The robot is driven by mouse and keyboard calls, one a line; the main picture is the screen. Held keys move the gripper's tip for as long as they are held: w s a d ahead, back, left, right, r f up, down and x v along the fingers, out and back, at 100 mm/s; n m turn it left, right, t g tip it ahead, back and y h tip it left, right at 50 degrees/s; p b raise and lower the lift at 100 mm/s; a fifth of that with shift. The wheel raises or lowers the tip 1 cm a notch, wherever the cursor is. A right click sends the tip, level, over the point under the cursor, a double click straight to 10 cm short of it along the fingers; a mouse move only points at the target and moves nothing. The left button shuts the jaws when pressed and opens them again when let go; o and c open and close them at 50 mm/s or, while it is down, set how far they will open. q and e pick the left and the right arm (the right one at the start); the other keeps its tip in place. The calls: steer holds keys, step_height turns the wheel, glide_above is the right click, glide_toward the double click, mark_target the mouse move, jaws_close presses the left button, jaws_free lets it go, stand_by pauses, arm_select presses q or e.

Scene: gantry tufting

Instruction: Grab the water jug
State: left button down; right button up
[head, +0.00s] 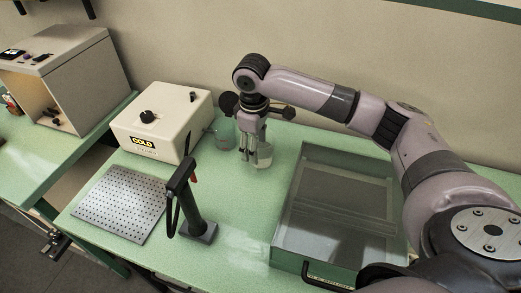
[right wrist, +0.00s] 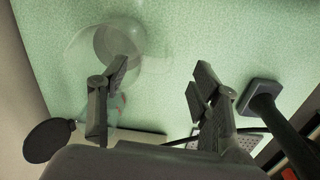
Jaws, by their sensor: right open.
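A clear, see-through vessel that looks like the water jug (head: 265,155) stands on the green bench in the head view, right beside my right gripper (head: 248,158). In the right wrist view, the jug (right wrist: 118,38) is at the upper left, with one finger overlapping its lower part. My right gripper (right wrist: 160,68) points down with its fingers apart, and nothing shows between them. Whether a finger touches the jug I cannot tell. A second clear vessel (head: 224,131) stands farther back, by the white box. My left gripper is not in view.
A black stand (head: 198,228) and perforated plate (head: 118,205) are in front. A green-walled tray (head: 292,235) lies to the right. Bare bench shows between stand and tray.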

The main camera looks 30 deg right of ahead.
mark_target(260, 153)
steer(key=shift+f, duration=0.45)
steer(key=f, duration=0.1)
steer(key=f+p, duration=0.1)
steer(key=f, duration=0.2)
steer(key=shift+w+f+p, duration=0.25)
steer(key=shift+w+p, duration=0.05)
steer(key=shift+p, duration=0.1)
steer(key=shift+d+f, duration=0.1)
steer(key=shift+f, duration=0.1)
steer(key=shift+c, duration=0.5)
steer(key=shift+c, duration=0.6)
jaws_close()
steer(key=shift+r, duration=0.1)
